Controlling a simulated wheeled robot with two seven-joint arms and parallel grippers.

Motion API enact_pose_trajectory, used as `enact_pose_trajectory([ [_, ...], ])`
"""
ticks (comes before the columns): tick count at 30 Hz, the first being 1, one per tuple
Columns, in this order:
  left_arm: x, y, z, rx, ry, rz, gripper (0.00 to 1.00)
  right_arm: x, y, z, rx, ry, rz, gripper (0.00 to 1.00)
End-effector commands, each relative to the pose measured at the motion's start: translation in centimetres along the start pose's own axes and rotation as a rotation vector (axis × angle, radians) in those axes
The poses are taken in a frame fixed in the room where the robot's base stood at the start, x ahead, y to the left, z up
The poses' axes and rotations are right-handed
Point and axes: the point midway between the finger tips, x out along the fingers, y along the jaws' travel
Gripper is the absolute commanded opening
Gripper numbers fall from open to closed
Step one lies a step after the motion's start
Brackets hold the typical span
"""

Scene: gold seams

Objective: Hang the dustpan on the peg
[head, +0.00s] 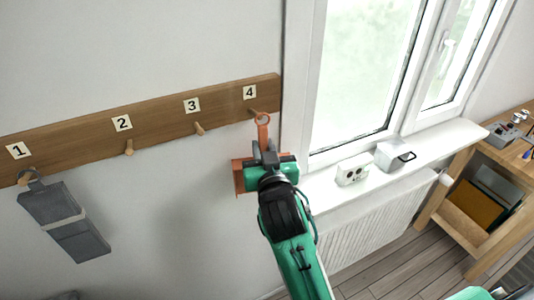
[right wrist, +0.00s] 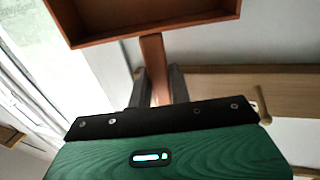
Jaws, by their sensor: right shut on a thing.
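The orange-brown dustpan (head: 239,178) hangs upright from my right gripper (head: 265,152), pan down and handle up. My right gripper is shut on its handle, and the arm hides much of the pan. The ring at the handle's top (head: 263,119) is at the peg under label 4 (head: 252,111); I cannot tell whether it is around the peg or just in front of it. In the right wrist view the handle (right wrist: 153,55) runs between the fingers of my right gripper (right wrist: 160,86), with the pan (right wrist: 140,32) at the top. My left gripper is out of view.
A wooden peg rail (head: 75,136) carries labels 1 to 4. A grey cloth-like item (head: 60,220) hangs at peg 1. Pegs 2 (head: 129,148) and 3 (head: 199,128) are bare. The window frame (head: 300,80) and sill (head: 440,145) are close on the right.

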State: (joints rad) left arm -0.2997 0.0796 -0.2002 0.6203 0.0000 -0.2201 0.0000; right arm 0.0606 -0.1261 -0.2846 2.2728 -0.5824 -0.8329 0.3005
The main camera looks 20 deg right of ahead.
Motion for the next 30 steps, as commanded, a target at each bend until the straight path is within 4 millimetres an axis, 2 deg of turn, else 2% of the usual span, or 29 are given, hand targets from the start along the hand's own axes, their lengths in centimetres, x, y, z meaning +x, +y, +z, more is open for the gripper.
enact_pose_trajectory([
  [16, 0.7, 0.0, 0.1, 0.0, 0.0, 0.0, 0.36, 3.2, -0.8, 0.2, 0.0, 0.001, 0.001, 0.0],
  [30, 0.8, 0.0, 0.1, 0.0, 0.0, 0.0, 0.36, 4.3, -1.2, 1.1, 0.0, 0.0, 0.0, 0.0],
])
